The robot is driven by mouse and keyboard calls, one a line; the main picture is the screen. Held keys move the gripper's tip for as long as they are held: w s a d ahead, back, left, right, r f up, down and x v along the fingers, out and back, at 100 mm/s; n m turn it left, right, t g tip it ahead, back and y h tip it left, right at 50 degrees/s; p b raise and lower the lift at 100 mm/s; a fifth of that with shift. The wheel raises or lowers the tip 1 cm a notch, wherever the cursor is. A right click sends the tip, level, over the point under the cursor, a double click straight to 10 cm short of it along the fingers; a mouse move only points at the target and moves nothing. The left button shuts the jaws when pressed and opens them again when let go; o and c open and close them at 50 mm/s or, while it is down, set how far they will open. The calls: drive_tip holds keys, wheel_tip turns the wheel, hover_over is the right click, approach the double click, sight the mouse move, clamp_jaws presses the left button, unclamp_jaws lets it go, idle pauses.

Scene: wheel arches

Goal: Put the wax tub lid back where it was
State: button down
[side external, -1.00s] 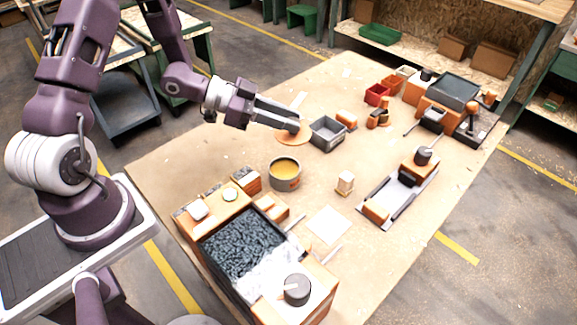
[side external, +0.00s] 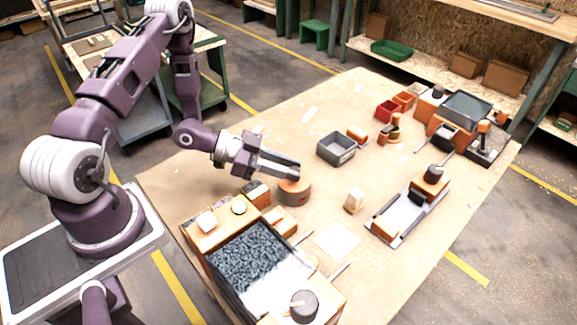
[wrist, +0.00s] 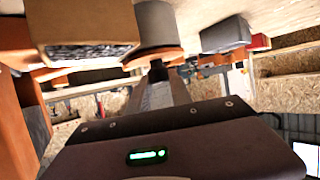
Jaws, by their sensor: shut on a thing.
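The wax tub (side external: 294,197) is a round pot near the middle of the table. The wax tub lid (side external: 292,184), a flat orange-brown disc with a knob, lies over the tub's mouth and hides the yellow wax. My gripper (side external: 296,172) reaches in from the left and is shut on the lid's knob. In the wrist view, the dark knob sits between the fingers (wrist: 160,85), with the lid (wrist: 135,62) against the grey tub (wrist: 157,25). I cannot tell whether the lid rests fully on the rim.
A black-filled tray (side external: 245,255) stands in front of the tub. A grey open box (side external: 336,148) is behind it to the right, and a small pale block (side external: 354,200) is to the right. A slide fixture (side external: 405,210) lies further right. Bare table lies between.

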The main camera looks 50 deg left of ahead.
drive_tip(key=shift+f, duration=0.15)
drive_tip(key=c, duration=1.2)
unclamp_jaws()
drive_tip(key=shift+o, duration=0.2)
